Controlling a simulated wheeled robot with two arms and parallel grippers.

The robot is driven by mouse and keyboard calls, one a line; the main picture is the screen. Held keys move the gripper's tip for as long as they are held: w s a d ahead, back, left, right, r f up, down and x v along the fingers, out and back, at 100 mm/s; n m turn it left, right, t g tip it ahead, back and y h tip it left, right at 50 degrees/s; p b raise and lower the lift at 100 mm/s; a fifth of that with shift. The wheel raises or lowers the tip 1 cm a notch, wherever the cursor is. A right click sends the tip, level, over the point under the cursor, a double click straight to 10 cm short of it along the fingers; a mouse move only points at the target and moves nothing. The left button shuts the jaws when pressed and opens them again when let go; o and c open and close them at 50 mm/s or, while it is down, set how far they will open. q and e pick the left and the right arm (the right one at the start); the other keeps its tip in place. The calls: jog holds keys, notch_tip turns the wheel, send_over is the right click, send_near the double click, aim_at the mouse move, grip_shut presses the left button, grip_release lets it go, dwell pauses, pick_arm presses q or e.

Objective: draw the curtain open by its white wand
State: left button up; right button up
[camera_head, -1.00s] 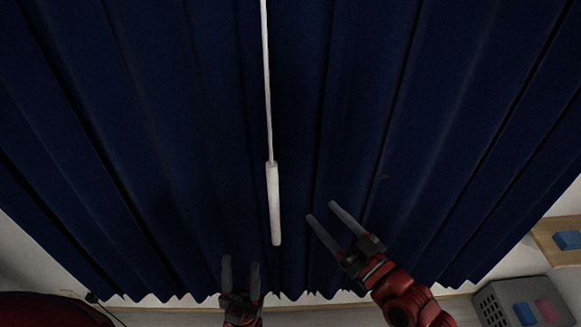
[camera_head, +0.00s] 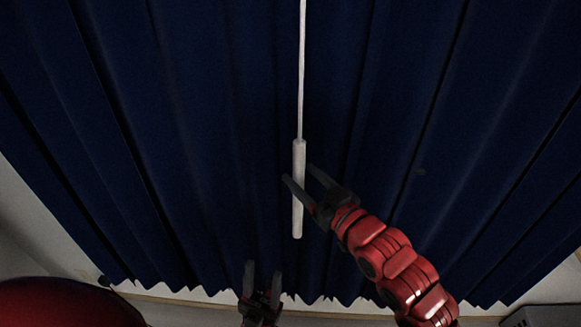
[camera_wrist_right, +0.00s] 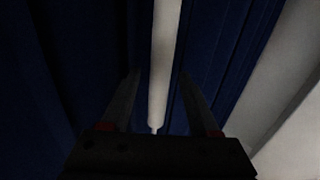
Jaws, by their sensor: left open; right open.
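The dark blue pleated curtain (camera_head: 190,120) hangs closed across most of the head view. Its white wand (camera_head: 300,190) hangs down in front of it, with a thin rod above and a thicker handle below. My right gripper (camera_head: 304,174) is open at the wand's handle, with one finger on each side of it in the head view. In the right wrist view the wand (camera_wrist_right: 163,70) shows between the open fingers (camera_wrist_right: 160,82); I cannot tell if they touch it. My left gripper (camera_head: 262,266) is open and empty, low in front of the curtain's bottom edge.
A pale wall (camera_head: 45,225) shows beyond the curtain's left side. A grey container (camera_head: 540,317) is partly visible at the bottom right corner. The curtain front left of the wand is clear.

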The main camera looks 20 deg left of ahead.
jog(key=p+x, duration=0.1)
jog(key=x, duration=0.4)
jog(key=shift+r, duration=0.1)
grip_shut()
dwell(1.3)
